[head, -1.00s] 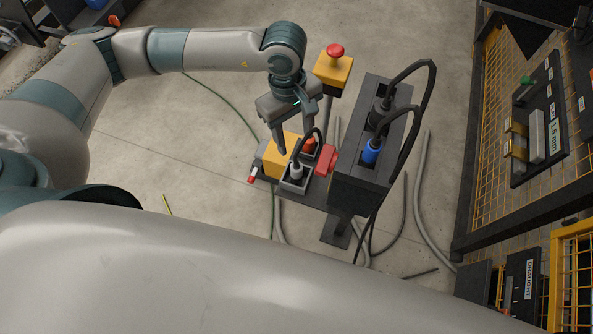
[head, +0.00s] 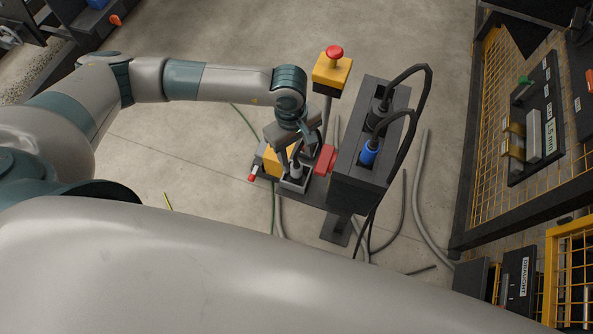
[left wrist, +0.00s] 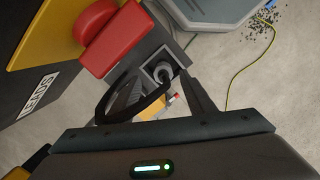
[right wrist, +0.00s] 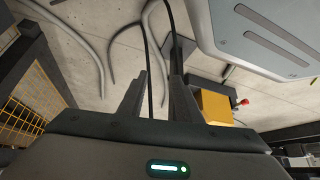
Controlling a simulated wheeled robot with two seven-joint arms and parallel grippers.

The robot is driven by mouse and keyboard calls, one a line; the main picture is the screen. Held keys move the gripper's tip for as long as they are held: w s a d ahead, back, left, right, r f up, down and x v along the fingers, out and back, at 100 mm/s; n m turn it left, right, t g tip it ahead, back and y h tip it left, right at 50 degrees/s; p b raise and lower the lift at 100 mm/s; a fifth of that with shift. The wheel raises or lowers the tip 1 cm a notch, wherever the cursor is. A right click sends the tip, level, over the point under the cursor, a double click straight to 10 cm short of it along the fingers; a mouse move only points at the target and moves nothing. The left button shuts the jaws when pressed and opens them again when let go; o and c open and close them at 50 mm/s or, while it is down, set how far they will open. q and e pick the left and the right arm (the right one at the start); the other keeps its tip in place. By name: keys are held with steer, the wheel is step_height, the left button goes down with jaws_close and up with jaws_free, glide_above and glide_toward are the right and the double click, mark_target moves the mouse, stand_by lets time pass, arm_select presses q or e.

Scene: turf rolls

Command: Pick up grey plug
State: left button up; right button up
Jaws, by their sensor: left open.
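The grey plug (head: 295,171) stands in a square compartment of a small grey holder (head: 293,188) in the head view. It also shows in the left wrist view (left wrist: 163,73), with a black cable (left wrist: 128,105) looping from it towards the left finger. My left gripper (head: 299,158) is open, with its fingers pointing down just above the holder and close around the plug's top. I cannot tell whether they touch it. In the left wrist view the plug lies between the fingers. My right gripper (right wrist: 160,62) shows only in its wrist view, fingers apart, with a black cable running between them in the picture.
A dark box (head: 357,185) with a blue plug (head: 369,153), a black plug and looping cables stands right of the holder. A red emergency button (head: 335,52) on a yellow box rises behind. A red block (head: 326,159) sits between holder and box. Cables lie on the floor.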

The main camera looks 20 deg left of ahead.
mark_target(296, 165)
arm_select(q)
steer(key=f, duration=0.2)
steer(key=s+f+p, duration=0.1)
steer(key=shift+f, duration=0.35)
steer(key=shift+w+d+f, duration=0.1)
steer(key=shift+f, duration=0.45)
arm_select(e)
steer(key=shift+w+a+r+t, duration=0.45)
steer(key=shift+a+r+t, duration=0.15)
steer(key=shift+a+r, duration=0.2)
arm_select(q)
steer(key=c, duration=1.2)
